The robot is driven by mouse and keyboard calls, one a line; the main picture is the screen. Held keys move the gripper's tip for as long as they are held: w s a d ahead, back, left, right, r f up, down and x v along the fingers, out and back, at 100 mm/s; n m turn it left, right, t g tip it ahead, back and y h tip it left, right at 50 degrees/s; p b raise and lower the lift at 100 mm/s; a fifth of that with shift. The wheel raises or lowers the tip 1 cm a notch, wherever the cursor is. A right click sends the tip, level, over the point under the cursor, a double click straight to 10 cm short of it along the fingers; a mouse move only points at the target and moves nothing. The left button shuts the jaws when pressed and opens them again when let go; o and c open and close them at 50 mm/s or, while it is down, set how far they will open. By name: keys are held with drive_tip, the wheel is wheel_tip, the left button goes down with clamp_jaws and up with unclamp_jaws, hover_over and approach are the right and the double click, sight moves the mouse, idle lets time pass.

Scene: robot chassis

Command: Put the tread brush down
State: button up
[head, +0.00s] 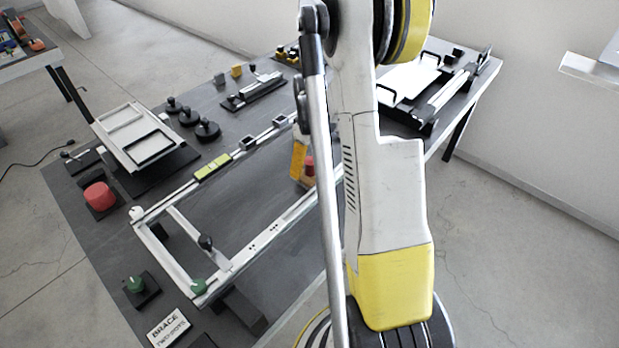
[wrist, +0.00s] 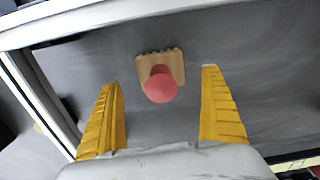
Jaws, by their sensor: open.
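The tread brush, a wooden block with a red knob, shows in the wrist view (wrist: 174,62). It lies on the dark grey surface inside the white frame, knob toward the camera. In the head view only a bit of its red knob (head: 309,167) shows; my arm hides most of the rest. My gripper (wrist: 160,80) is open, its two yellow fingers apart on either side of the brush, with clear gaps and no contact seen. In the head view one yellow finger of my gripper (head: 299,160) shows beside the knob.
The white chassis frame (head: 176,198) surrounds the brush, with a green level (head: 212,166) on its far rail. Black round weights (head: 207,130), a white tray (head: 137,135) and a red knob-like block (head: 99,196) stand to the left.

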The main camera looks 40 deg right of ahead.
sight(310, 175)
wheel_tip(310, 175, down, 5)
drive_tip(key=b, duration=0.2)
drive_tip(key=shift+s+f+b, duration=0.1)
drive_tip(key=shift+b, duration=0.2)
drive_tip(key=shift+c, duration=0.3)
drive_tip(key=c, duration=1.4)
